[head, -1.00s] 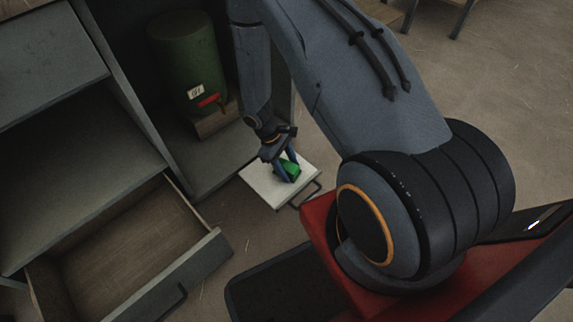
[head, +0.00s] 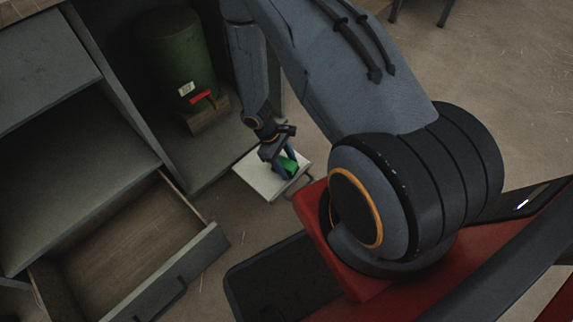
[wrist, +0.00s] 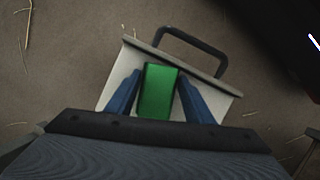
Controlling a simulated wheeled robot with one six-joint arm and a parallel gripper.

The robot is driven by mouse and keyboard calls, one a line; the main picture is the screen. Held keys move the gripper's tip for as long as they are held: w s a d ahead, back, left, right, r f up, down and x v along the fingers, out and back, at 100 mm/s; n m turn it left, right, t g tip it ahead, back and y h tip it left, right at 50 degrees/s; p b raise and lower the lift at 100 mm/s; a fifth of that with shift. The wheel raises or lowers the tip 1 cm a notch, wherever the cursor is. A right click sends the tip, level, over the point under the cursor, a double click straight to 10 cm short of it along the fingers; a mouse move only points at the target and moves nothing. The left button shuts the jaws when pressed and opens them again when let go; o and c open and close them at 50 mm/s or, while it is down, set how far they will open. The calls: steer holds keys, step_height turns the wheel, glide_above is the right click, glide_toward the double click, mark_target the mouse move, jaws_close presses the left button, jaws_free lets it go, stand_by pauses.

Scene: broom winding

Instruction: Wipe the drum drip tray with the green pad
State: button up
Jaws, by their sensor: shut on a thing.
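The green pad (head: 288,165) is between the blue fingers of my gripper (head: 284,164), which is shut on it. In the wrist view the green pad (wrist: 158,92) fills the gap between the two fingers of my gripper (wrist: 158,88). The drip tray (head: 258,182) is a pale, flat tray with a dark handle, below the dark green drum (head: 176,50). It also shows in the wrist view (wrist: 112,88). The pad is over the tray near its handle side; I cannot tell whether it touches. My gripper hides part of the tray.
The drum stands on a wooden block (head: 208,116) inside a grey cabinet and has a red tap (head: 203,96). An open wooden drawer (head: 125,240) juts out at lower left. The floor (head: 480,90) at upper right is mostly clear, with straw bits.

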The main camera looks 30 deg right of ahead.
steer(key=r+p, duration=0.1)
steer(key=s+r, duration=0.1)
steer(key=r, duration=0.1)
steer(key=shift+p, duration=0.4)
step_height(320, 180, up, 3)
steer(key=shift+w+f+p, duration=0.15)
steer(key=shift+f+p, duration=0.05)
steer(key=shift+p, duration=0.8)
steer(key=shift+w, duration=0.1)
steer(key=shift+r+p, duration=1.05)
steer(key=shift+r, duration=0.5)
